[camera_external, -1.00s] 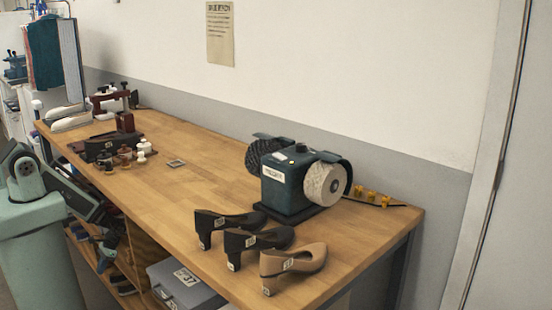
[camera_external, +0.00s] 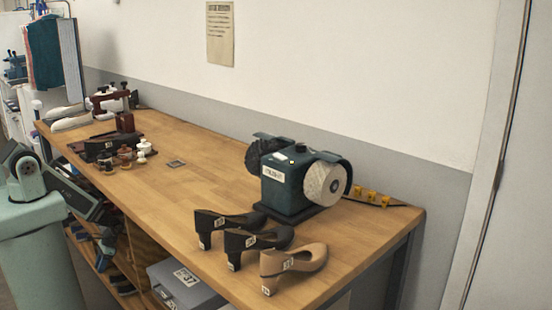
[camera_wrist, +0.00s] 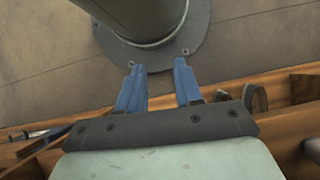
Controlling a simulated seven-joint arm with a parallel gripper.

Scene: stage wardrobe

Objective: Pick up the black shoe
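Two black heeled shoes lie on the wooden workbench (camera_external: 190,195) near its front right part in the external view. One black shoe (camera_external: 222,222) is to the left; the other black shoe (camera_external: 262,238) is just right of it, close beside a beige shoe (camera_external: 298,262). Each carries a small white label. In the wrist view my gripper (camera_wrist: 157,70) has two blue fingers set apart with nothing between them. It points down toward the floor and a round grey base, away from the shoes. No shoe shows in the wrist view. The fingers are not visible in the external view.
A teal grinding machine (camera_external: 290,178) with two wheels stands behind the shoes. Small bottles (camera_external: 125,155) and a dark red press (camera_external: 122,120) stand at the far left of the bench. A grey box (camera_external: 185,285) sits below the front edge. The bench middle is mostly clear.

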